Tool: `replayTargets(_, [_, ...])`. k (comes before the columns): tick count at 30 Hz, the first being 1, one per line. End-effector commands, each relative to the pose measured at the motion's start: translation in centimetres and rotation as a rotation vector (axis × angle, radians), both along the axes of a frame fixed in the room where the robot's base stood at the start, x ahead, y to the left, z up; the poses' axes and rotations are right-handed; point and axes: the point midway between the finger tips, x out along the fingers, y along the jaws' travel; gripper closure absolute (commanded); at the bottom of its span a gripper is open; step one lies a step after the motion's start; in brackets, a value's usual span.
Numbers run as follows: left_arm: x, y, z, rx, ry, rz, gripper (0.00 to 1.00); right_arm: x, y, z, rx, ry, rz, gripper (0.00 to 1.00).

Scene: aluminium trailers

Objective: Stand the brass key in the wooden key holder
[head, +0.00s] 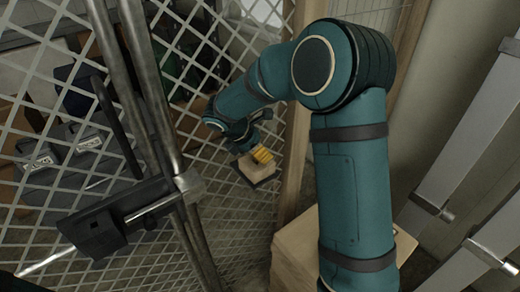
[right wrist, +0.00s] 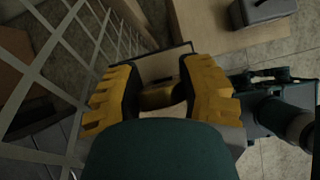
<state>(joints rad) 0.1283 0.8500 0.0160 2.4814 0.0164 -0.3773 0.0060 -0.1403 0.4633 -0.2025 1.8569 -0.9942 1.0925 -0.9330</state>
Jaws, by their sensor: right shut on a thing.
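My right gripper (head: 262,155) is at the end of the teal arm, beside the mesh fence in the head view. Its yellow fingers also show in the right wrist view (right wrist: 160,92), shut on a small brass-coloured piece, which I take as the brass key (right wrist: 157,98). The key's shape is mostly hidden by the fingers. A pale wooden block with a dark lower edge, likely the wooden key holder (head: 255,171), is just below the fingertips. I cannot tell whether the key touches it.
A white mesh fence (head: 225,225) runs close along the left of the arm, with a metal gate post and black latch (head: 95,232). Grey cases (head: 90,140) stand behind the mesh. A wooden box (head: 290,250) is below my arm. Metal rails (head: 470,130) stand at right.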

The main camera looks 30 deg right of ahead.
Motion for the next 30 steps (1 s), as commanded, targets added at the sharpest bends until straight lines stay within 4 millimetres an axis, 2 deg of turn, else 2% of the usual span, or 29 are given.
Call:
replayTargets(3, [0.0,0.0,0.0,0.000,0.000,0.000,0.37,0.0,0.0,0.0,0.000,0.000,0.000,1.00])
replayTargets(4, [0.0,0.0,0.0,0.000,0.000,0.000,0.37,0.0,0.0,0.0,0.000,0.000,0.000,0.46])
replayTargets(6, [0.0,0.0,0.0,0.000,0.000,0.000,0.37,0.0,0.0,0.0,0.000,0.000,0.000,0.26])
replayTargets(15, [0.0,0.0,0.0,0.000,0.000,-0.001,0.37,0.0,0.0,0.1,0.000,0.000,0.000,0.26])
replayTargets(19, [0.0,0.0,0.0,0.000,0.000,-0.001,0.37,0.0,0.4,0.7,0.000,-0.001,0.000,0.26])
replayTargets(23, [0.0,0.0,0.0,0.000,0.000,0.000,0.37,0.1,1.6,2.4,0.000,-0.003,0.003,0.26])
replayTargets(30, [0.0,0.0,0.0,0.000,0.000,0.000,0.37,0.2,4.3,6.5,0.001,-0.004,0.001,0.26])
